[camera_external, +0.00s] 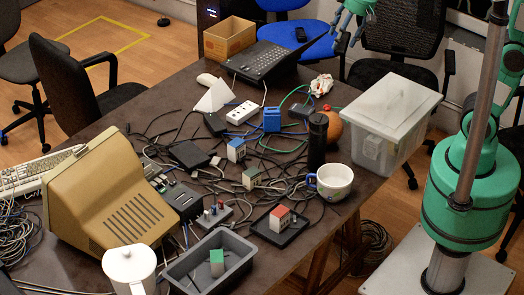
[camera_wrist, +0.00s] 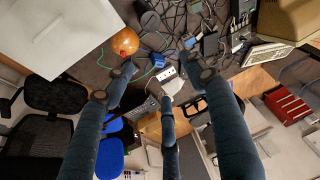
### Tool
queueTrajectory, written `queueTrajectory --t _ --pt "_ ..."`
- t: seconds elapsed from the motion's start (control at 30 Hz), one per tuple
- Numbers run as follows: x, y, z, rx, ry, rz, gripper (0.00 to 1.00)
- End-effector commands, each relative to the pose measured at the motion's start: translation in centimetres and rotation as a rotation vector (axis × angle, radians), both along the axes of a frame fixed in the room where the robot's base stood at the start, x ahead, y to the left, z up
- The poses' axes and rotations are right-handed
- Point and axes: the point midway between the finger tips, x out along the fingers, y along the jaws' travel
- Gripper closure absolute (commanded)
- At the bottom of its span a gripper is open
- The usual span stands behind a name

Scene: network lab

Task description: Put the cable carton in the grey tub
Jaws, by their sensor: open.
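The grey tub (camera_external: 178,272) stands at the table's front edge, with a green-topped small carton (camera_external: 217,263) inside. Other small cartons are on the table: a red-topped one (camera_external: 280,218) on a black tray, a blue-topped one (camera_external: 236,150) and a dull green-topped one (camera_external: 250,178) among cables. I cannot tell which is the cable carton. My gripper (camera_external: 350,24) is at the top edge, above the far right of the table, away from these cartons and the tub. In the wrist view my gripper (camera_wrist: 166,84) has its fingers spread, with nothing held.
A clear lidded bin (camera_external: 390,125), an orange ball (camera_external: 332,126), a dark cylinder (camera_external: 317,142) and a mug (camera_external: 334,181) stand on the right. A beige monitor (camera_external: 110,195) and white jug (camera_external: 130,268) are left. An open cardboard box (camera_external: 229,38) is at the back. Cables clutter the middle.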

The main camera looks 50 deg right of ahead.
Motion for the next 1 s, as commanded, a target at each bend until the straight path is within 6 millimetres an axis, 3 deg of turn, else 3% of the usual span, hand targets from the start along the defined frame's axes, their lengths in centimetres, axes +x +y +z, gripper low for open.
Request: queueTrajectory --t 0.2,0.5,0.8,1.0 --pt "-4.5 -5.7 0.3 0.005 -0.044 -0.071 0.44" --pt "-11.0 -11.6 -0.8 0.003 -0.103 -0.164 0.44" --pt "-16.0 -14.9 -2.7 -0.005 -0.145 -0.234 0.44" --pt "-17.0 -15.5 -3.2 -0.008 -0.154 -0.248 0.44"
